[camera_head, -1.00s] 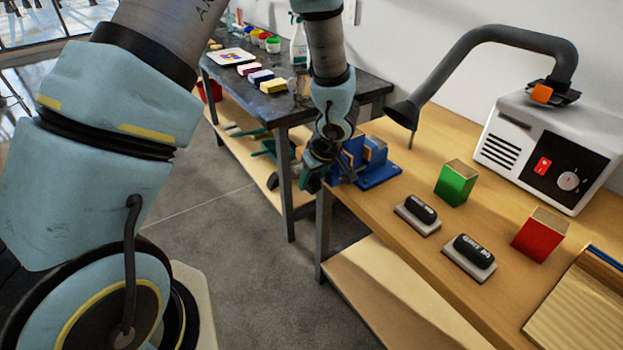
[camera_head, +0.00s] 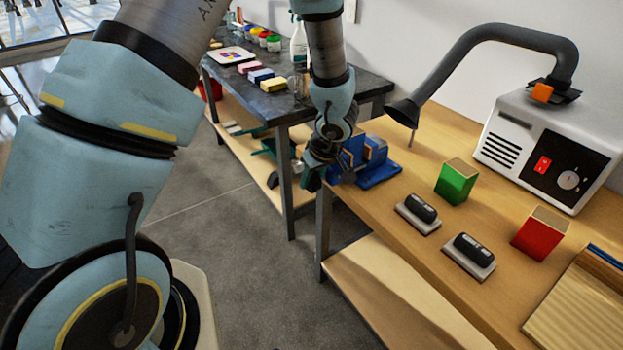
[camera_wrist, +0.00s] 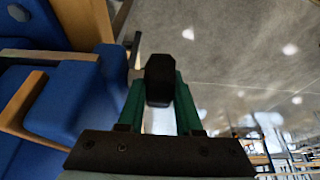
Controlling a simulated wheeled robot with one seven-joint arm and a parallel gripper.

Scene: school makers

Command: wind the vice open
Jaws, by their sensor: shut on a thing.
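The blue vice (camera_head: 378,170) is fixed at the near left corner of the wooden bench. Its blue body also fills the left of the wrist view (camera_wrist: 62,105), with a wood-coloured jaw facing (camera_wrist: 32,98). My gripper (camera_head: 318,172) is at the vice's left end, beyond the bench edge. In the wrist view its green fingers (camera_wrist: 160,98) are shut on a dark knob (camera_wrist: 160,78), which looks like the end of the vice handle. My wrist hides most of the handle in the head view. I cannot tell how far apart the vice jaws are.
A green block (camera_head: 456,184), a red block (camera_head: 540,236) and two dark-topped sanding blocks (camera_head: 418,214) stand on the bench. A black extraction hose (camera_head: 470,45) arches above it. A dark table (camera_head: 345,95) stands behind. The floor to the left is clear.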

